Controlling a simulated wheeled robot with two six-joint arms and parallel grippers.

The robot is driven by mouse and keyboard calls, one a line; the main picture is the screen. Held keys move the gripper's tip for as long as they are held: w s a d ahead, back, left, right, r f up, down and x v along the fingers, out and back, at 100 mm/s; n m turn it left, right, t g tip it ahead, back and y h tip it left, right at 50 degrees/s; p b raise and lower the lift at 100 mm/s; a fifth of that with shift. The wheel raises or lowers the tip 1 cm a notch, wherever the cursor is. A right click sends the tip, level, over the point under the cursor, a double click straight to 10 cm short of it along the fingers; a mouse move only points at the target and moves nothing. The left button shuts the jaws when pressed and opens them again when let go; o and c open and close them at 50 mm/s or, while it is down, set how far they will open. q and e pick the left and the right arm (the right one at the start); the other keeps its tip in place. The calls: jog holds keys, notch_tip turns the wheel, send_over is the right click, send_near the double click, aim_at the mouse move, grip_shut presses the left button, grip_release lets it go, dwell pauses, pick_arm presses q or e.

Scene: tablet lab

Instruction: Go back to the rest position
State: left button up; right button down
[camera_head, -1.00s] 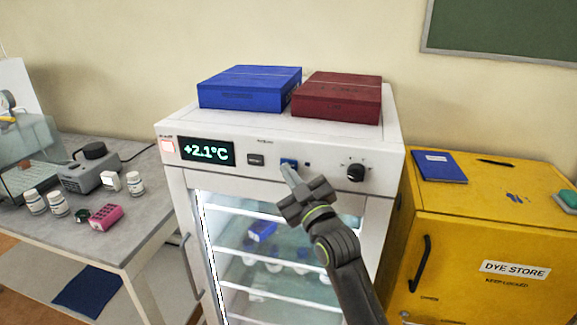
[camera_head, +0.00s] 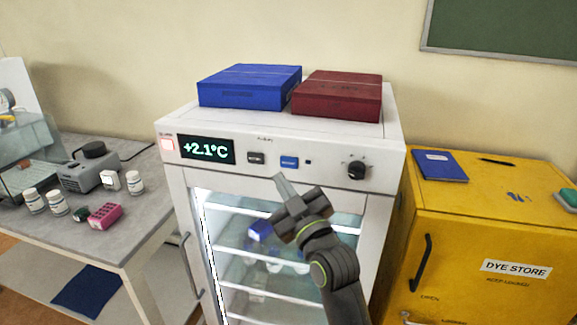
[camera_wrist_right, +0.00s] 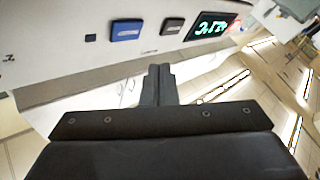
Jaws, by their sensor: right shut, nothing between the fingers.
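My right gripper (camera_head: 282,184) is shut and empty in front of the fridge (camera_head: 385,160), just below the blue button (camera_head: 289,162) on its panel and apart from it. The shut fingers (camera_wrist_right: 158,84) show in the right wrist view, with the blue button (camera_wrist_right: 127,30) and a dark button (camera_wrist_right: 172,26) beyond them. The display (camera_head: 207,150) reads +2.1°C. My left gripper is not in view.
A blue box (camera_head: 240,95) and a dark red box (camera_head: 338,108) lie on the fridge. A yellow cabinet (camera_head: 470,235) stands at the right. A grey bench (camera_head: 125,225) at the left holds white bottles, a pink rack (camera_head: 105,215) and a grey device (camera_head: 88,178).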

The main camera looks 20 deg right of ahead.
jog(key=shift+s+a+b, duration=0.3)
jog(key=shift+s+a, duration=0.25)
jog(key=shift+s, duration=0.3)
